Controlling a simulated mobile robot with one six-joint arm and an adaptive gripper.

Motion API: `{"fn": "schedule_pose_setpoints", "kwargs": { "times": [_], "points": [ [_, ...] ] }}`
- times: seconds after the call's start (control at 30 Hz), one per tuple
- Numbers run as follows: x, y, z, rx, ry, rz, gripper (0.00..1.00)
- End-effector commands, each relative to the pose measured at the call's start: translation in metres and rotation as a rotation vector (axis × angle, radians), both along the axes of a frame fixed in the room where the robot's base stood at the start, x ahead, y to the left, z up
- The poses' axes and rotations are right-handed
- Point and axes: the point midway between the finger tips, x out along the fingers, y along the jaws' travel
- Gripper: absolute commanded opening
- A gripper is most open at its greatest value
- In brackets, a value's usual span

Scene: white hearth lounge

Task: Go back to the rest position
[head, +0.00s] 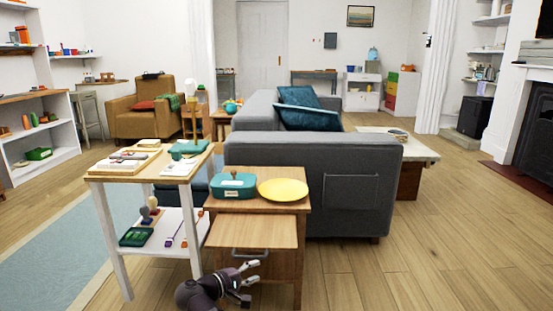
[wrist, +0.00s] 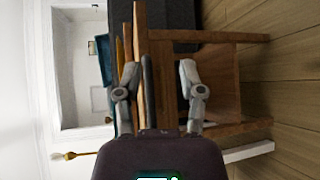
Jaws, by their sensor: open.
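My gripper (head: 252,282) is low in front of the small wooden side table (head: 285,263), near the floor in the head view. Its two fingers are apart in the wrist view (wrist: 159,75), and it holds nothing. A wooden drawer or pull-out leaf (head: 254,230) stands out from the table's front, with a grey handle (head: 250,253) just above my gripper. In the wrist view the table (wrist: 205,80) appears sideways beyond the fingers. A grey bar, probably the handle, shows close to the left finger; I cannot tell whether they touch.
A yellow plate (head: 283,190) and a teal box (head: 232,185) sit on the side table. A taller white-legged table (head: 115,235) stands close on the left. A grey sofa (head: 320,165) is behind. The wooden floor (head: 430,250) on the right is clear.

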Motion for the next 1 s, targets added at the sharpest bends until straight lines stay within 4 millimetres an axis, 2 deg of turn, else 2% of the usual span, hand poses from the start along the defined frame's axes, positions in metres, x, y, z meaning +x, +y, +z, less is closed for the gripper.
{"fn": "schedule_pose_setpoints", "kwargs": {
  "times": [0.37,0.67,1.0],
  "points": [
    [0.001,-0.043,-0.004,0.118,0.073,-0.079,0.51],
    [-0.007,-0.107,-0.01,0.335,0.18,-0.216,0.51],
    [-0.033,-0.172,-0.015,0.653,0.294,-0.401,0.51]
  ]
}}
